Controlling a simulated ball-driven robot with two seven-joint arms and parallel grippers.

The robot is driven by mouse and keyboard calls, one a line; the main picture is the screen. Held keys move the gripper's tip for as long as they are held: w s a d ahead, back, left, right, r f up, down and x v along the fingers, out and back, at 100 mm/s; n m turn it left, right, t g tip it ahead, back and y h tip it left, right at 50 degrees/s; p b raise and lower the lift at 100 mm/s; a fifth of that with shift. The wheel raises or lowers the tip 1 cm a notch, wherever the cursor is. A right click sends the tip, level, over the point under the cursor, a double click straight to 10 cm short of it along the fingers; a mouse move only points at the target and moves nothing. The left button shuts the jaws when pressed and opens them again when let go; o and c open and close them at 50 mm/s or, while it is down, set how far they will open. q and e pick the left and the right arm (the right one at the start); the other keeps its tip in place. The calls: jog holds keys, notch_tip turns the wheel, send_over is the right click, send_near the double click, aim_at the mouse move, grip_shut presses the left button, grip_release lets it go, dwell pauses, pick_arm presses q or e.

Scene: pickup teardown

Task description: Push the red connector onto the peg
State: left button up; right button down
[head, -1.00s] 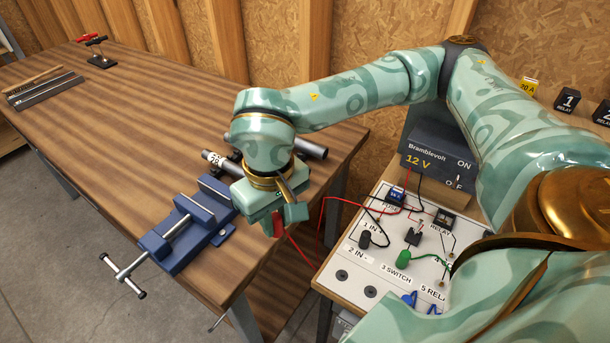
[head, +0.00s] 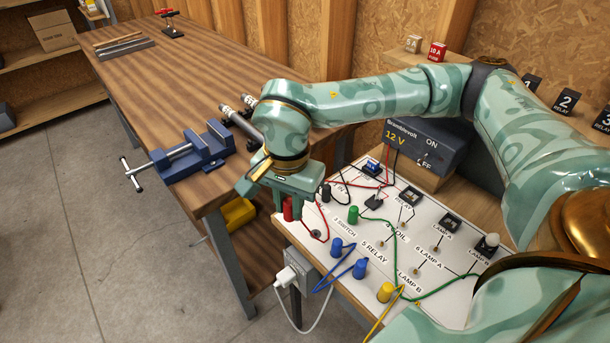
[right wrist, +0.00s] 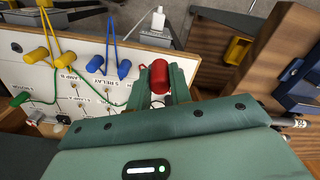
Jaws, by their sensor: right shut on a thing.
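The red connector (head: 287,209) is between the fingers of my right gripper (head: 288,199), at the left corner of the white panel (head: 375,262). It also shows in the right wrist view (right wrist: 159,77), upright between the two fingers. My right gripper is shut on it. A red wire runs from the connector side onto the panel. A dark round peg (head: 316,235) shows on the panel just right of and below the connector. Whether the connector touches any peg is hidden under it. My left gripper is not in view.
Black (head: 326,192), green (head: 353,214), blue (head: 336,247) and yellow (head: 385,292) connectors stand on the panel with loose wires. The 12 V supply (head: 428,145) stands behind. A blue vise (head: 190,155) sits on the wooden bench (head: 150,100) to the left.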

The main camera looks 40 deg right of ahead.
jog(key=w+d+f+m, duration=0.1)
jog(key=w+d+m, duration=0.1)
jog(key=m, duration=0.6)
jog(key=w+d+f+m+b, duration=0.1)
jog(key=w+d+f+m, duration=0.1)
jog(key=m, duration=0.7)
jog(key=w+d+f+m+b, duration=0.1)
jog(key=w+d+f+m, duration=0.1)
jog(key=m, duration=0.7)
jog(key=shift+w+d+f, duration=0.15)
jog(key=shift+w, duration=0.35)
jog(key=shift+f+m+b, duration=0.3)
jog(key=shift+f+b, duration=0.05)
jog(key=shift+b, duration=0.1)
notch_tip(320, 180, down, 4)
jog(key=b, duration=0.4)
jog(key=shift+f, duration=0.2)
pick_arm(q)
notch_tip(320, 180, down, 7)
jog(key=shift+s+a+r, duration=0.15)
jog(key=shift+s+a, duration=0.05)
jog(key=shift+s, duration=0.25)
pick_arm(e)
jog(key=shift+r, duration=0.1)
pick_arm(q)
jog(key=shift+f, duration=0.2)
pick_arm(e)
jog(key=shift+f, duration=0.85)
